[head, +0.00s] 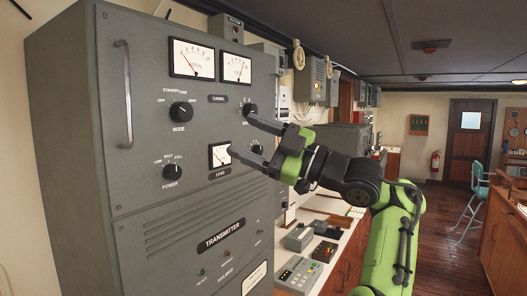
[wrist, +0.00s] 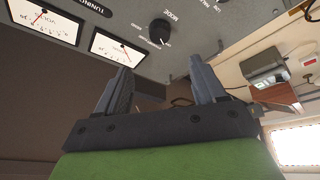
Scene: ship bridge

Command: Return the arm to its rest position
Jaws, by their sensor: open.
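My green and black arm (head: 395,235) reaches from the lower right up to the front of a grey transmitter cabinet (head: 65,130). My gripper (head: 241,135) is open, with its two grey fingers apart and nothing between them. In the head view the upper fingertip overlaps the lower edge of a black knob (head: 250,109) at the right of the panel. The lower fingertip lies beside a small meter (head: 219,154). I cannot tell whether either touches. In the wrist view my gripper (wrist: 160,66) is also open and empty, with a knob (wrist: 159,31) beyond the fingers.
The cabinet also carries a MODE knob (head: 181,112), a POWER knob (head: 173,172) and a vertical handle (head: 124,93). A counter with small devices (head: 298,274) stands right of the cabinet, below my gripper. Wooden floor (head: 443,215) lies open behind my arm.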

